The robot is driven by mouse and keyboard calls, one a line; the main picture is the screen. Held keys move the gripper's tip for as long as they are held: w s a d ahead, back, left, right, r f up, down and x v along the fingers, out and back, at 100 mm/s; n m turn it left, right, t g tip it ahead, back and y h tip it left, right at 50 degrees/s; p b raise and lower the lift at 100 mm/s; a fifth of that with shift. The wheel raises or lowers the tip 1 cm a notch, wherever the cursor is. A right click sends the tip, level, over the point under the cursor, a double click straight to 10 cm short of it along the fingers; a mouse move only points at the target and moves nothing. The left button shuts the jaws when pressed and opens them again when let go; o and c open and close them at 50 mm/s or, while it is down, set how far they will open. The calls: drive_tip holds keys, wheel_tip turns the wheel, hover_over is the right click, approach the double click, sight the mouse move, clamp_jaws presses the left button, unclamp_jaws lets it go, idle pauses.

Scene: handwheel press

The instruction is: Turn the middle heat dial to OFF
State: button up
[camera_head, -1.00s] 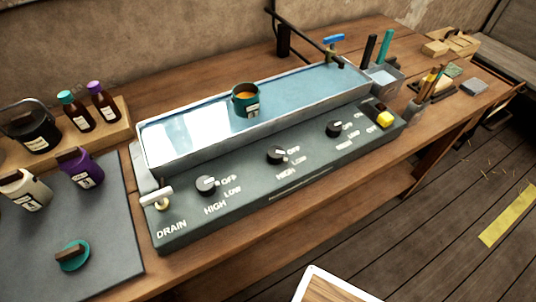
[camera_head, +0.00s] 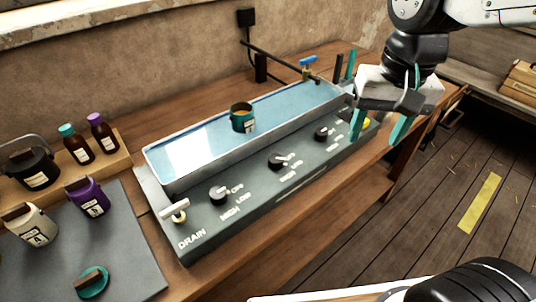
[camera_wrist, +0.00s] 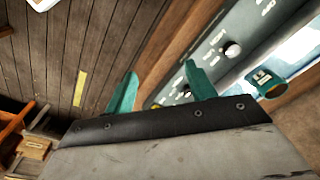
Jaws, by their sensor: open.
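The middle heat dial (camera_head: 278,161) is a black knob with a light pointer bar on the sloped dark grey front panel (camera_head: 302,183), between the left dial (camera_head: 219,195) and the right dial (camera_head: 322,133). Its pointer looks turned toward the right, near the upper label; the lettering is too blurred to read surely. My gripper (camera_head: 381,129) has teal fingers spread apart and empty. It hangs at the right end of the panel, right of the middle dial and apart from it. In the wrist view the open fingers (camera_wrist: 162,92) point toward the bench edge, with a dial (camera_wrist: 231,50) beyond.
A water-filled metal trough (camera_head: 170,178) stands behind the panel, with a teal pot (camera_head: 241,118) in it. A drain handle (camera_head: 174,210) is at the panel's left end. Bottles stand at left. A blue-handled tap (camera_head: 308,64) stands behind.

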drive_tip(key=w+a+f+m, duration=0.1)
drive_tip(key=w+a+f, duration=0.2)
drive_tip(key=w+a, duration=0.35)
drive_tip(key=m, duration=0.2)
approach(276, 158)
drive_tip(key=shift+w+d+f+g, duration=0.15)
drive_tip(key=shift+w+f+g, duration=0.15)
drive_tip(key=shift+g, duration=0.1)
drive_tip(key=shift+w+a+f, duration=0.1)
drive_tip(key=shift+a+f, duration=0.15)
wheel_tip(276, 158, down, 7)
drive_tip(key=shift+f, duration=0.25)
drive_tip(key=c, duration=1)
